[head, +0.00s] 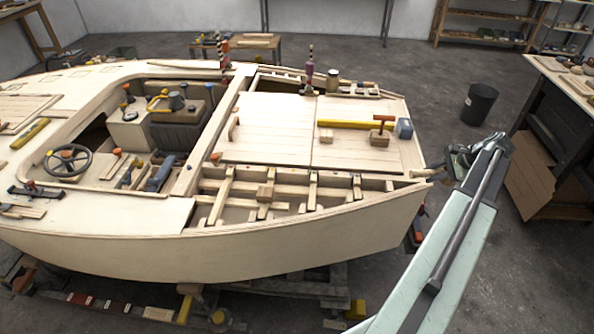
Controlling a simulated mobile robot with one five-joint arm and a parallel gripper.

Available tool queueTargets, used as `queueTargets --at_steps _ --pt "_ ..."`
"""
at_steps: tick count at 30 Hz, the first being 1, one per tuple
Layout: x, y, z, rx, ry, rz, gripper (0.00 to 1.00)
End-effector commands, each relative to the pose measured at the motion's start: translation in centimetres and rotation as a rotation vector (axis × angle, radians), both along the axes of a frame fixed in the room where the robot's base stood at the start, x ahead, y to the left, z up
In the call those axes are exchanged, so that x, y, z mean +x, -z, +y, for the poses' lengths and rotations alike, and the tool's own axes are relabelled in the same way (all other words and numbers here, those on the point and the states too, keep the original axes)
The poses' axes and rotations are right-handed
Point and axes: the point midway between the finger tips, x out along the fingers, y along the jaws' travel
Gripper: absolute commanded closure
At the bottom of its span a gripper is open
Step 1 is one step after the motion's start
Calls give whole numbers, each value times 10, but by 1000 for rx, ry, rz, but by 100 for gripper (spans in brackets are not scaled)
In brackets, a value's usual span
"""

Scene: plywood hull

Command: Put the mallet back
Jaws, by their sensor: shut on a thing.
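My gripper (456,162) is at the end of my arm, just off the right-hand corner of the boat hull. It is shut on a pale wooden thing, which looks like the mallet (427,173). A light rounded end of it sticks out to the left, close to the hull's top edge. The rest of it is hidden by the gripper and arm. I cannot tell whether it touches the hull.
The plywood hull (330,240) fills the middle. A workbench (570,85) stands at right, a dark bin (479,104) behind on open floor.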

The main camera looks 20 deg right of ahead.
Motion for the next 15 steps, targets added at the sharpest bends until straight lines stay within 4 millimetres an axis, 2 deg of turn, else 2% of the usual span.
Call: queueTargets --at_steps 15 --pt "9 -2 7 0 -16 0 100"
